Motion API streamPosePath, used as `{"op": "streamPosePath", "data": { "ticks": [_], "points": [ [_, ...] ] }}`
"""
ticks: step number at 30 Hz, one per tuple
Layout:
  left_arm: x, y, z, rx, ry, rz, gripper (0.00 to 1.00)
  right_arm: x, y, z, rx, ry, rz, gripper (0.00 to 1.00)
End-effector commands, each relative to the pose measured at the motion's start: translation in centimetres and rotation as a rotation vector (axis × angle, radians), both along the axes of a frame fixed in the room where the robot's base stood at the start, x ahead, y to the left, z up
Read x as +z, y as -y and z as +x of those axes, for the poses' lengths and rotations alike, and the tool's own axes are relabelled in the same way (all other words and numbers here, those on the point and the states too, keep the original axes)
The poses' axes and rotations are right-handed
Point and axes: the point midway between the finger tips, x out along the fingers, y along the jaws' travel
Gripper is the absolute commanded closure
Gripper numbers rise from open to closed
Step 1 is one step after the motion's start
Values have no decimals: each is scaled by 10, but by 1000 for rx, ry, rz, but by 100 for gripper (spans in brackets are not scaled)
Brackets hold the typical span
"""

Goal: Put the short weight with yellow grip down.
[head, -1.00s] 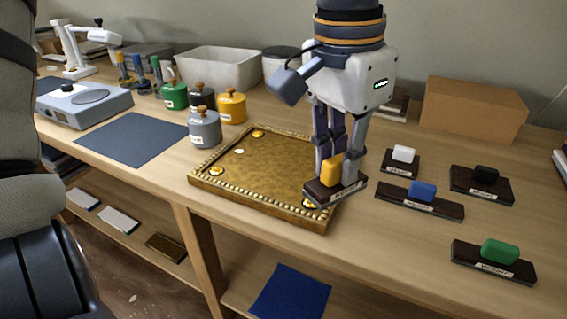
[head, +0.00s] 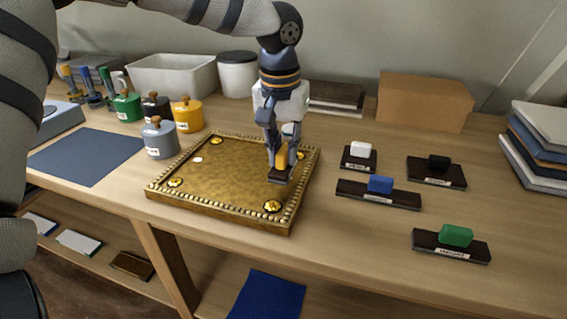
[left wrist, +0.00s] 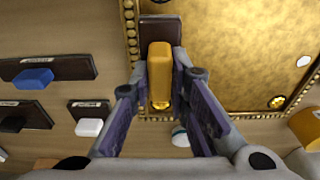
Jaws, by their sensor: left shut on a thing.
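The short weight with yellow grip (head: 282,160) has a dark flat base and an upright yellow block as its grip. My left gripper (head: 281,152) is shut on the yellow grip, pointing down. The weight is over the far right corner of the gilt tray (head: 218,218), inside its beaded rim. Whether its base touches the tray floor is unclear. In the left wrist view the yellow grip (left wrist: 160,70) sits between my fingers (left wrist: 161,88) and the dark base lies beyond it. My right gripper is not in view.
Weights with white (head: 361,149), blue (head: 380,184), black (head: 438,161) and green (head: 456,235) grips stand right of the tray. Knobbed weights, such as the grey one (head: 160,140), stand left of it. A cardboard box (head: 425,103) is behind. Bare table lies around the right-hand weights.

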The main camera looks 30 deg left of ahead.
Motion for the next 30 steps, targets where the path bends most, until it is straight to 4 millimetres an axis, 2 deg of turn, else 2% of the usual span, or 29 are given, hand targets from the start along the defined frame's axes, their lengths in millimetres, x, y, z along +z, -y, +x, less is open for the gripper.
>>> {"op": "streamPosePath", "data": {
  "ticks": [6, 16, 17, 19, 28, 30],
  "points": [
    [-34, -2, 4, 0, -3, -2, 100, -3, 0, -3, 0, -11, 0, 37],
    [-37, -2, 4, 1, 3, 0, 100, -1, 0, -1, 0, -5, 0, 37],
    [-38, -2, 4, 1, 3, 0, 82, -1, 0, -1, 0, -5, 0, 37],
    [-38, -2, 4, 1, 2, -1, 66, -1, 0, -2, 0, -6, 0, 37],
    [-38, -2, 4, 1, 2, -2, 64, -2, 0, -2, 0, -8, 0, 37],
    [-31, -2, 4, 0, 5, -1, 64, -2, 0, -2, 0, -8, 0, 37]
  ]
}}
